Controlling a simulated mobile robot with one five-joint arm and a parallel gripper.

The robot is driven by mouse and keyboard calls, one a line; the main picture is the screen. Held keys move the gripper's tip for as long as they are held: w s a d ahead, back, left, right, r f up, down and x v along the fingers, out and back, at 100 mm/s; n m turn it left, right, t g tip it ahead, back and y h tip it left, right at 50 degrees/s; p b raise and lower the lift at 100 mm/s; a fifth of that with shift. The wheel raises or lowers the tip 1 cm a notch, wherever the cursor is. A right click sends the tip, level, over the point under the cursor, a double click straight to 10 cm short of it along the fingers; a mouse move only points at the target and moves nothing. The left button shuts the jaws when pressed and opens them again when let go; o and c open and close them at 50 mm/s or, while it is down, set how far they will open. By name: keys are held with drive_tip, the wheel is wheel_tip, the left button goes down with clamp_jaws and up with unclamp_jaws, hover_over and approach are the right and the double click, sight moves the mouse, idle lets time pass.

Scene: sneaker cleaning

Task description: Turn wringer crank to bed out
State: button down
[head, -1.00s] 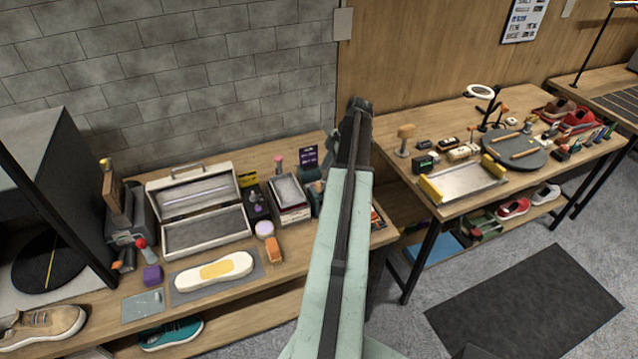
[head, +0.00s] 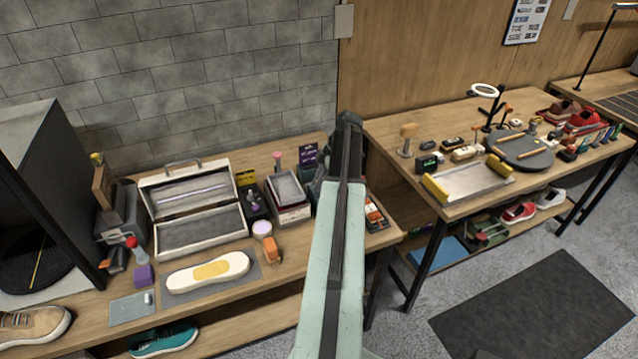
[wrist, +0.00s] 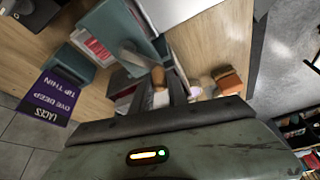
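In the wrist view, a grey crank arm (wrist: 134,57) with a wooden knob (wrist: 159,76) reaches out from the teal wringer body (wrist: 110,28). My gripper (wrist: 160,88) is at the knob, with its dark fingers apart on either side of it. I cannot tell whether either finger touches the knob. In the head view, my arm runs up the middle of the picture and hides most of the wringer and the crank. My gripper's fingertips cannot be made out there.
A purple laces box (wrist: 55,97) stands close to the wringer. On the left bench are an open case (head: 200,235), a sole on a mat (head: 208,271) and an orange block (head: 272,250). The right bench (head: 390,125) stands beyond my arm. Grey floor lies between furniture.

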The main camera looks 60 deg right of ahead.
drive_tip(key=shift+w+m, duration=0.15)
drive_tip(key=shift+m, duration=0.15)
drive_tip(key=shift+w+m+t+h, duration=0.35)
drive_tip(key=shift+m+h, duration=0.15)
drive_tip(key=shift+m, duration=0.5)
drive_tip(key=m, duration=0.1)
drive_tip(key=w+d+m+h, duration=0.1)
drive_tip(key=m, duration=0.1)
drive_tip(key=shift+w+m, duration=0.2)
drive_tip(key=shift+m, duration=0.1)
drive_tip(key=m, duration=0.1)
drive_tip(key=w+d+m+h, duration=0.1)
drive_tip(key=m, duration=0.1)
drive_tip(key=d+m+h, duration=0.1)
drive_tip(key=m, duration=0.1)
drive_tip(key=shift+w, duration=0.3)
drive_tip(key=shift+s+d+m+g+h, duration=0.1)
drive_tip(key=shift+d+m+g+h, duration=0.6)
drive_tip(key=shift+m, duration=1.4)
drive_tip(key=shift+s+d+m+g+h, duration=0.1)
drive_tip(key=shift+d+m+g+h, duration=0.6)
drive_tip(key=shift+m, duration=1.4)
drive_tip(key=shift+s+d+m+g+h, duration=0.1)
drive_tip(key=shift+d+m+g+h, duration=0.2)
drive_tip(key=shift+d+m, duration=1.3)
drive_tip(key=shift+s+a+m, duration=0.1)
drive_tip(key=shift+a+m, duration=0.4)
drive_tip(key=shift+m, duration=0.1)
